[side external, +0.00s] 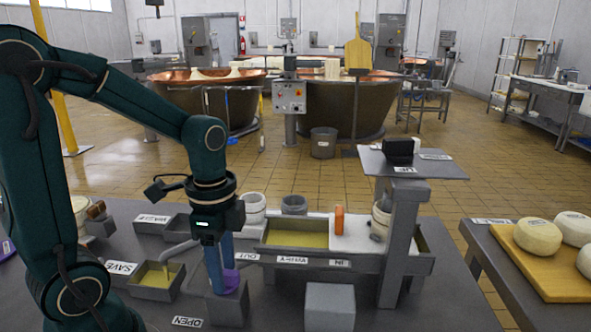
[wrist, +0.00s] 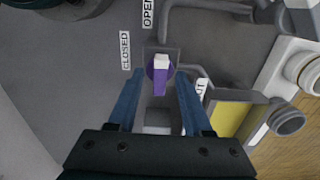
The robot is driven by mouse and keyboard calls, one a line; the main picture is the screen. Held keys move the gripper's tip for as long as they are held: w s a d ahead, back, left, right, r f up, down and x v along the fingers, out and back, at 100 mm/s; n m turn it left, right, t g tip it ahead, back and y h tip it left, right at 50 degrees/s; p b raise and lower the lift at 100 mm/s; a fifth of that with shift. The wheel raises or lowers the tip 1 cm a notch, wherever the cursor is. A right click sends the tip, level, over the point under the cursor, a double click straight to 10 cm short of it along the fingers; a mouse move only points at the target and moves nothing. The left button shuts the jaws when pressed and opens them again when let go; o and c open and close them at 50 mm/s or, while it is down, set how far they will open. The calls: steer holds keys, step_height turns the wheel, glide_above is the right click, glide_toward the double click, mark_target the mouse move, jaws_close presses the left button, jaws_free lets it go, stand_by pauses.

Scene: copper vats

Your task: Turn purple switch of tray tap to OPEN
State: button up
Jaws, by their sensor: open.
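The purple switch (wrist: 159,80) of the tray tap shows in the wrist view between my two blue fingers, its lever pointing toward the bottom of the picture. My gripper (wrist: 159,73) is open, with a finger on each side of the switch; contact cannot be told. In the side view my gripper (side external: 219,285) points down at the switch (side external: 231,279), which is partly hidden behind the fingers. The tap's grey block (side external: 228,309) stands below it. The CLOSED label (wrist: 126,50) is left of the switch and the OPEN label (wrist: 148,12) is above it.
A SAVE tray (side external: 157,282) with yellowish liquid stands left of the tap. A larger tray (side external: 296,238) of yellow liquid is to the right, beside a grey post (side external: 402,245) with a shelf. A grey block (side external: 330,305) stands in front. Cheeses (side external: 539,236) lie on the right table.

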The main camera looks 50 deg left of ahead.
mark_target(225, 275)
steer(key=shift+r, duration=2.5)
steer(key=shift+d+r+t, duration=0.3)
steer(key=shift+d+r, duration=0.05)
steer(key=shift+r, duration=0.05)
steer(key=s+d+n+t, duration=0.1)
steer(key=n, duration=0.2)
steer(key=s+d+r+n+t, duration=0.1)
steer(key=d+n+t, duration=0.1)
steer(key=n, duration=0.1)
steer(key=s+d+n+t, duration=0.1)
steer(key=n+t, duration=0.1)
steer(key=n, duration=0.1)
steer(key=shift+d+r, duration=0.15)
steer(key=shift+d, duration=0.1)
